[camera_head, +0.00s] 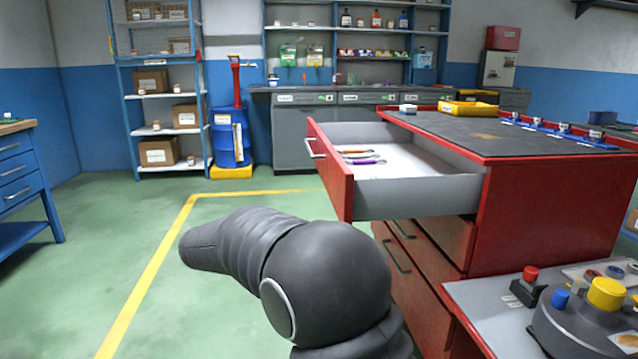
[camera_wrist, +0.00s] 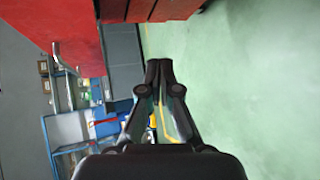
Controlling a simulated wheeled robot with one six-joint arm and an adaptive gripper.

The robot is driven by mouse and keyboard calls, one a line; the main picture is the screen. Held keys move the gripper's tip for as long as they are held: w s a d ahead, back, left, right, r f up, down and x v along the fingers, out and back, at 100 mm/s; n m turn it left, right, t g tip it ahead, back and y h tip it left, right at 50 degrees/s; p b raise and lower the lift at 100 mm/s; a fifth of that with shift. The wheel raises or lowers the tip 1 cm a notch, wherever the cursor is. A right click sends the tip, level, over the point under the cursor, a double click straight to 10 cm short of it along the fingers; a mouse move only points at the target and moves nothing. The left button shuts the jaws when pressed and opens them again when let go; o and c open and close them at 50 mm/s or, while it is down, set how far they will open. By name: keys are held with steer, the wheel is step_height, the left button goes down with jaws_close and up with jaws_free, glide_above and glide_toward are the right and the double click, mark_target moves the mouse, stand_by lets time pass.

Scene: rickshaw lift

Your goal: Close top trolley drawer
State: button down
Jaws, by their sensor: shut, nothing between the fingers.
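The red trolley (camera_head: 560,210) stands at the right in the head view. Its top drawer (camera_head: 420,195) is pulled far out to the left, with a red front (camera_head: 330,170), a silver handle (camera_head: 314,148) and grey sides. Several tools (camera_head: 362,157) lie inside. In the wrist view, which is turned sideways, the red drawer front (camera_wrist: 45,20) and its handle (camera_wrist: 64,65) show at upper left. My gripper (camera_wrist: 160,70) is shut and empty, apart from the drawer front and handle. It is outside the head view, where my dark arm covers the floor before the drawer.
Lower drawers (camera_head: 425,260) of the trolley look closed. A control panel (camera_head: 530,315) with a yellow knob stands at the front right. A blue bench (camera_head: 25,185) is at the left. Green floor (camera_head: 130,230) with a yellow line is clear left of the drawer.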

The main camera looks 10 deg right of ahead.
steer(key=w+r+m+t+h, duration=0.1)
steer(key=w+r+t+h, duration=0.15)
steer(key=r, duration=0.85)
steer(key=p, duration=0.1)
glide_toward(329, 175)
steer(key=w, duration=0.4)
steer(key=d, duration=0.3)
steer(key=shift+d+f+m+t, duration=0.25)
steer(key=shift+d+m+t, duration=0.05)
steer(key=shift+t, duration=0.05)
steer(key=shift+d, duration=0.4)
